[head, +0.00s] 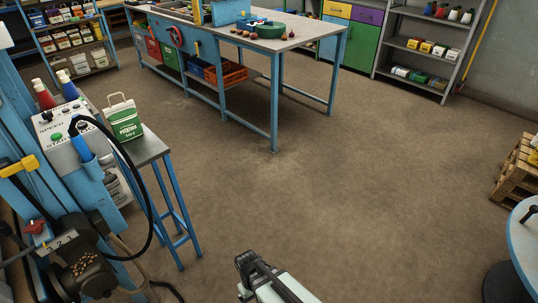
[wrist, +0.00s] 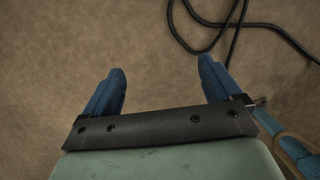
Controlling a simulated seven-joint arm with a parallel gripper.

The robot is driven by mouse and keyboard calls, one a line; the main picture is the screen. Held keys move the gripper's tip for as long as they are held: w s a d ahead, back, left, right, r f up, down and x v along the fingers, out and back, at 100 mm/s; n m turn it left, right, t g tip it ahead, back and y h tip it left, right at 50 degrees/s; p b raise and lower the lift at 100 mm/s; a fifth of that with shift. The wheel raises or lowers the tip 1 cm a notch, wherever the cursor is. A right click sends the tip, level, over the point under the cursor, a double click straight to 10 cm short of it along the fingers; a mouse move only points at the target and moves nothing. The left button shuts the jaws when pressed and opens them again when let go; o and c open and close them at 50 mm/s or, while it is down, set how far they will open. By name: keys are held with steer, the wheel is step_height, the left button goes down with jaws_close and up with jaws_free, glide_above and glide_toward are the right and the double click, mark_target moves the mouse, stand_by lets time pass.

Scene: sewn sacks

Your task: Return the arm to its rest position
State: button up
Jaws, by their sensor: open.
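My gripper (wrist: 162,78) shows in the wrist view with its two blue fingers spread wide apart. Nothing is between them; only brown floor lies beyond. In the head view my gripper (head: 245,262) is at the bottom centre, over open floor, and its fingers are hard to make out there. A green and white sack (head: 125,118) with a handle loop stands upright on a small blue-legged stand (head: 150,147) at the left, well apart from my gripper.
A blue machine with a control box (head: 65,140) and a black hose stands at the left. A long workbench (head: 275,45) is at the back, shelves (head: 430,48) behind it. A wooden pallet (head: 518,172) and a round blue table (head: 522,240) are at the right. The middle floor is clear. A black cable (wrist: 235,25) lies on the floor.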

steer(key=s+d+f+m+g, duration=0.2)
steer(key=s+d+f+m, duration=0.1)
steer(key=s+d, duration=0.4)
steer(key=s+d+f+m+g+y, duration=0.1)
steer(key=s+d+f, duration=0.4)
steer(key=d, duration=0.9)
steer(key=shift+s+d+f+m+g, duration=0.15)
steer(key=shift+s+f+m+g, duration=0.1)
steer(key=shift+s+m+g, duration=0.7)
steer(key=shift+s+m+t, duration=0.15)
steer(key=shift+m+t, duration=0.1)
